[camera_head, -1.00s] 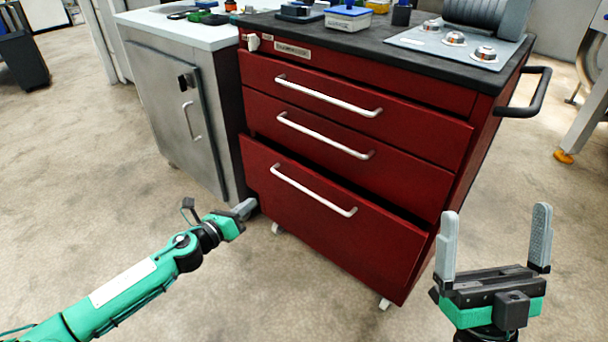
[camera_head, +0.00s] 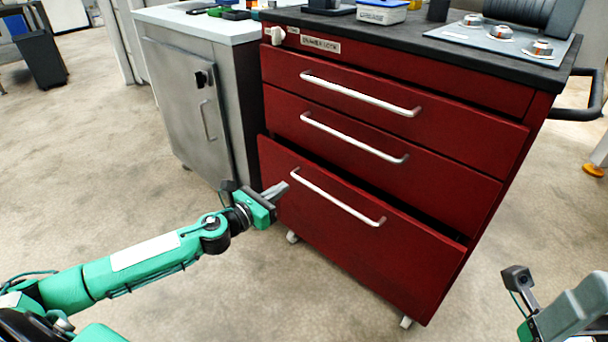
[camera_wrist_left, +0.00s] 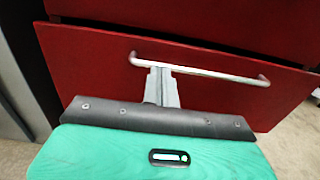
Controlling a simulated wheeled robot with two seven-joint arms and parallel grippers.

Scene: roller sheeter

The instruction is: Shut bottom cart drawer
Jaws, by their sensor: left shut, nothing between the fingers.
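The red cart's bottom drawer (camera_head: 335,235) stands partly out, with a dark gap along its top edge. Its white bar handle (camera_head: 335,198) runs across the front. My left gripper (camera_head: 277,190) is shut and empty at the drawer front's left side, left of the handle. In the left wrist view the shut fingers (camera_wrist_left: 160,82) point at the drawer front (camera_wrist_left: 90,62), near the left end of the handle (camera_wrist_left: 215,74). I cannot tell whether they touch it. My right gripper (camera_head: 565,312) shows only in part at the lower right corner; its jaw state is unclear.
The upper drawers (camera_head: 390,135) look closed. A grey metal cabinet (camera_head: 185,100) stands left of the cart. A black side handle (camera_head: 590,100) juts from the cart's right. The floor in front (camera_head: 270,300) is clear.

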